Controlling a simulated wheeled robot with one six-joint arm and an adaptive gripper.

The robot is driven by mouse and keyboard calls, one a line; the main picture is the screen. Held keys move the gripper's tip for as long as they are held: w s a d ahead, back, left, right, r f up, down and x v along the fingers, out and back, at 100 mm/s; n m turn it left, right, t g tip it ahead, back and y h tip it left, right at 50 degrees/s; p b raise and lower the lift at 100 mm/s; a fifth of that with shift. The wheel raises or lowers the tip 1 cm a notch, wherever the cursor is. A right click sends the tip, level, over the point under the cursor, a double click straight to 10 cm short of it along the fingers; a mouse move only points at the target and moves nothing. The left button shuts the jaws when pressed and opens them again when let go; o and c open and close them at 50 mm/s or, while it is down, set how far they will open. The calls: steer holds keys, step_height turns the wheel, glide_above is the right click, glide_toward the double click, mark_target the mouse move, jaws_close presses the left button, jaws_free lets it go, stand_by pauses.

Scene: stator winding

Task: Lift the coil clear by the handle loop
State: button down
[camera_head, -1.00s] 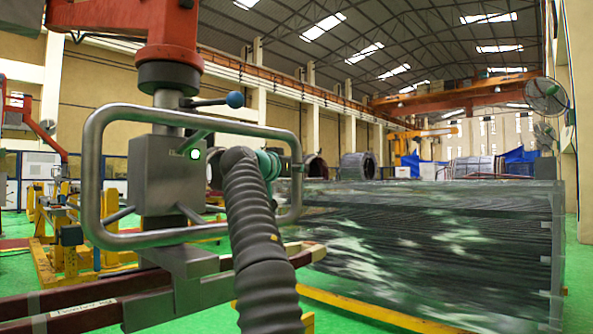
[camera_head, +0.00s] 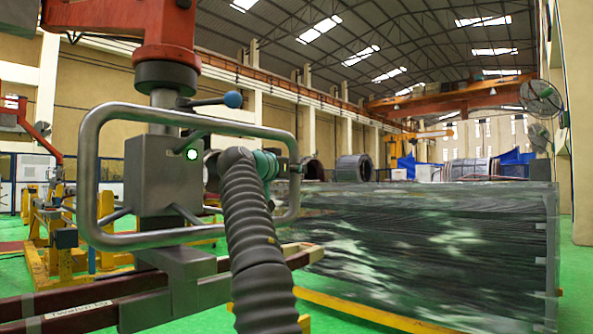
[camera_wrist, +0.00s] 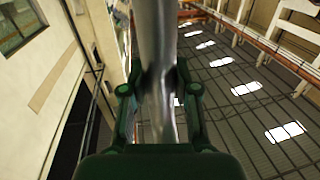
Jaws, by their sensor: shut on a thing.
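The handle loop (camera_head: 89,175) is a rounded grey tube frame around a grey block (camera_head: 160,178). The block hangs under a red overhead arm (camera_head: 165,40) and has a lit green-white lamp. Below it, a clamp (camera_head: 175,290) holds the dark red bars of the coil (camera_head: 75,310) at lower left. My green gripper (camera_head: 283,168) is at the loop's right side. In the wrist view, my gripper (camera_wrist: 160,88) is shut on a shiny upright tube of the loop (camera_wrist: 155,35). My grey ribbed arm cover hides part of the clamp and coil. The coil's underside is not visible.
A large stack of dark bars in clear wrap (camera_head: 430,245) fills the right, close beside the coil's end. Yellow stands (camera_head: 60,250) are on the green floor at left. A blue-knobbed lever (camera_head: 232,100) sticks out above the block.

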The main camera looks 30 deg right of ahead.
steer(key=shift+w+f, duration=0.1)
steer(key=c, duration=0.8)
jaws_free()
steer(key=shift+d, duration=0.2)
steer(key=shift+a, duration=0.2)
steer(key=v, duration=1.2)
